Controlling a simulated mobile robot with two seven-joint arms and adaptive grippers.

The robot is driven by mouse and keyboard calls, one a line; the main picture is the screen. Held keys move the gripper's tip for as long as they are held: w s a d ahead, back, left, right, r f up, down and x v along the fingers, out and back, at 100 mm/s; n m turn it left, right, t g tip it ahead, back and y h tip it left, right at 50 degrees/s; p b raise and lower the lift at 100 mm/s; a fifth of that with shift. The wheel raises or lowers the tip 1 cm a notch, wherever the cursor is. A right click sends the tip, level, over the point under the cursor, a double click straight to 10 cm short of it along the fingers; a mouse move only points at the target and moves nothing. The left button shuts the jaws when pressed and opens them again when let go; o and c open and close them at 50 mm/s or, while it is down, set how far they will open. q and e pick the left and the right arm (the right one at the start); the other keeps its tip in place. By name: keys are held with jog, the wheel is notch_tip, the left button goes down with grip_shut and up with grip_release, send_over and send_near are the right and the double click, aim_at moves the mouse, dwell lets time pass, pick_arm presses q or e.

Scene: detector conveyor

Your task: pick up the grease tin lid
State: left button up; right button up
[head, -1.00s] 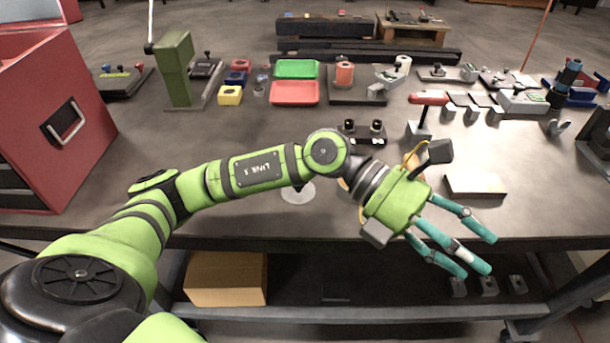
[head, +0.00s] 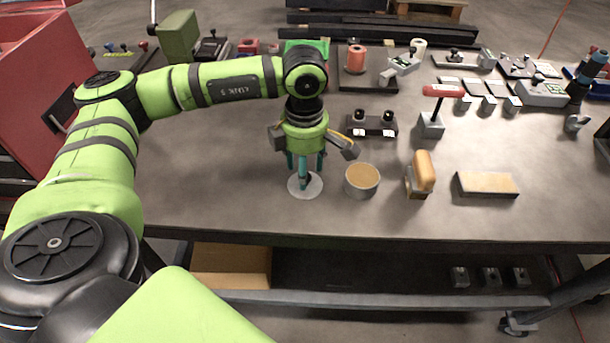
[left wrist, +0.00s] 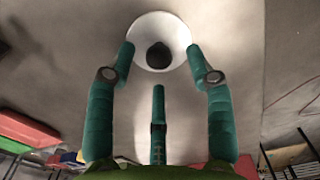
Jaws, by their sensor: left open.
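The grease tin lid is a pale round disc (head: 314,190) with a dark knob in its middle, lying flat on the bench near the front edge. It also shows in the left wrist view as the white disc (left wrist: 178,27) with its dark knob, at the top middle. My left gripper (head: 304,178) points down over the lid, its teal fingers open around the knob. In the left wrist view my open fingers (left wrist: 158,75) reach toward the lid's edge; I cannot tell whether they touch it. The open grease tin (head: 362,181), with tan grease, stands just right of the lid. My right gripper is not in view.
A wooden-handled brush (head: 420,175) and a flat tan-topped block (head: 487,186) lie to the right of the tin. A black two-knob fixture (head: 372,125) and a red-handled tool (head: 434,110) stand behind. The bench left of the lid is clear.

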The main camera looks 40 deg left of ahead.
pick_arm(q)
jog(key=shift+w+f, duration=0.1)
jog(key=shift+f, duration=0.7)
jog(key=c, duration=1)
jog(key=shift+c, duration=0.2)
jog(key=shift+r, duration=0.1)
